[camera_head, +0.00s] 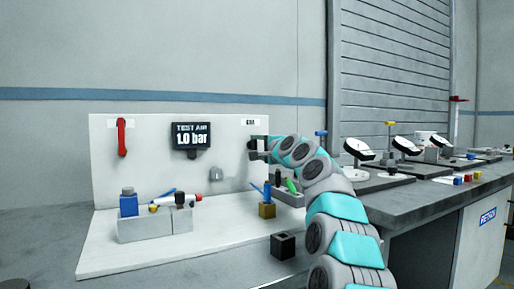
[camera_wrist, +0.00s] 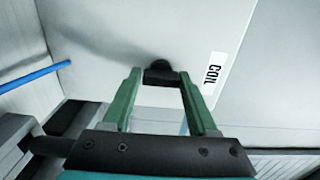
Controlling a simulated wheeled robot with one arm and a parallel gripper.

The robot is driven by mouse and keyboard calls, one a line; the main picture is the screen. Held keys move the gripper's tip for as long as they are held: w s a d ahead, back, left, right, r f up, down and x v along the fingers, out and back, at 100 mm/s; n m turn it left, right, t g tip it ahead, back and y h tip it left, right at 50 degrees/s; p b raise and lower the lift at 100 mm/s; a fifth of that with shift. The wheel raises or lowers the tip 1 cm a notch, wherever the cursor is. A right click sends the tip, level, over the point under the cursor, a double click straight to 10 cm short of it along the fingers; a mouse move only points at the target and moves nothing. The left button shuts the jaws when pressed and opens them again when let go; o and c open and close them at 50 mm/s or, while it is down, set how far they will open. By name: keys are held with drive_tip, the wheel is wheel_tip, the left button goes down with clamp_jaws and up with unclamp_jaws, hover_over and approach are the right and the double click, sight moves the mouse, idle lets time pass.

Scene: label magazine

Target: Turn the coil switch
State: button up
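The coil switch (camera_wrist: 162,72) is a dark knob with a black handle on the pale panel, seen in the wrist view beside a white label (camera_wrist: 213,73) reading COIL. My gripper (camera_wrist: 161,77) has its two green fingers on either side of the black handle, which fills the gap between the tips. The fingers appear shut on it. In the head view my gripper (camera_head: 258,147) is at the right end of the upright panel, just below the small label (camera_head: 251,122), and mostly hides the switch.
The panel (camera_head: 150,165) also carries a red handle (camera_head: 121,136) and a display (camera_head: 191,138) reading TEST AIR 1.0 bar. The base's front middle is clear.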

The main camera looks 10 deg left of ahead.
drive_tip(key=o, duration=0.4)
drive_tip(key=shift+c, duration=0.2)
drive_tip(key=shift+s+d, duration=0.1)
drive_tip(key=shift+s+d+r+b, duration=0.1)
drive_tip(key=shift+s+d+b, duration=0.25)
drive_tip(key=shift+s, duration=0.1)
drive_tip(key=shift+s+d, duration=0.15)
drive_tip(key=shift+s, duration=0.15)
drive_tip(key=shift+b+v, duration=0.55)
drive_tip(key=shift+v, duration=2.35)
